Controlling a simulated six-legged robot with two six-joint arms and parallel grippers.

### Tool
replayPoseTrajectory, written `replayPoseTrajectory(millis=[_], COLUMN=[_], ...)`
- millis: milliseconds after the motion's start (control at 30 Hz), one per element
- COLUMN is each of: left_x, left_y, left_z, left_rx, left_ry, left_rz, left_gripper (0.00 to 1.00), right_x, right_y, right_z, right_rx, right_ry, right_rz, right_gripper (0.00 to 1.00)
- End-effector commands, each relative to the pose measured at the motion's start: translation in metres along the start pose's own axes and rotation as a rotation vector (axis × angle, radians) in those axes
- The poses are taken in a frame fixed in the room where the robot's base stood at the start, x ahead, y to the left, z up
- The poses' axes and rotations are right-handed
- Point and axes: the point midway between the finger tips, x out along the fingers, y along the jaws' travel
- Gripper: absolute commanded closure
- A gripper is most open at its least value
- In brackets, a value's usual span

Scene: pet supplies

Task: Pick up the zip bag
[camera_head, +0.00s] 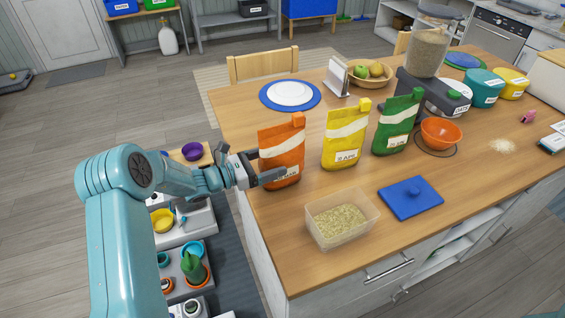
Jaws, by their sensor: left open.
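Three upright zip bags stand in a row on the wooden table (240,118): an orange bag (285,143), a yellow bag (346,132) and a green bag (397,124). Each has a pale band and a clip or cap at a top corner. My left gripper (268,170) is at the lower left side of the orange bag, with its jaws open. One dark finger lies in front of the bag's lower part; the other finger is partly hidden, so I cannot tell whether it touches. My right gripper does not show.
A clear tub of grain (341,219) and its blue lid (410,197) lie in front of the bags. An orange bowl (441,132) is to the right, a grey feeder base (421,92) behind it. A blue plate (266,97) is behind the orange bag.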

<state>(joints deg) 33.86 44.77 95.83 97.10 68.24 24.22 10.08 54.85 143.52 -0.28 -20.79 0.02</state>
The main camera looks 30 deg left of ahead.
Motion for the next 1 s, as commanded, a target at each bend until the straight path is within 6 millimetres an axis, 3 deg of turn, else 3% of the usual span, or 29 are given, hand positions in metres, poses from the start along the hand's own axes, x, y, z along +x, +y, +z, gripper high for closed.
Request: replayPoseTrajectory(millis=[167,400,600,1000], left_x=[0.022,0.024,0.023,0.023], left_y=[-0.001,0.0,0.0,0.0], left_z=[0.001,0.0,0.0,0.009], left_rx=[0.0,0.0,0.0,0.003], left_ry=[0.0,0.0,0.0,-0.001], left_rz=[-0.002,0.0,0.0,0.0], left_gripper=[0.14,0.14,0.76,0.77], right_x=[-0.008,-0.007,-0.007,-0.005], right_y=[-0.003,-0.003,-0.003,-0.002], right_z=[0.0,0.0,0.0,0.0], right_rx=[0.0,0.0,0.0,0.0], right_ry=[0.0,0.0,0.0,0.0], right_rz=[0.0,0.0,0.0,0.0], right_gripper=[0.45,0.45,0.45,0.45])
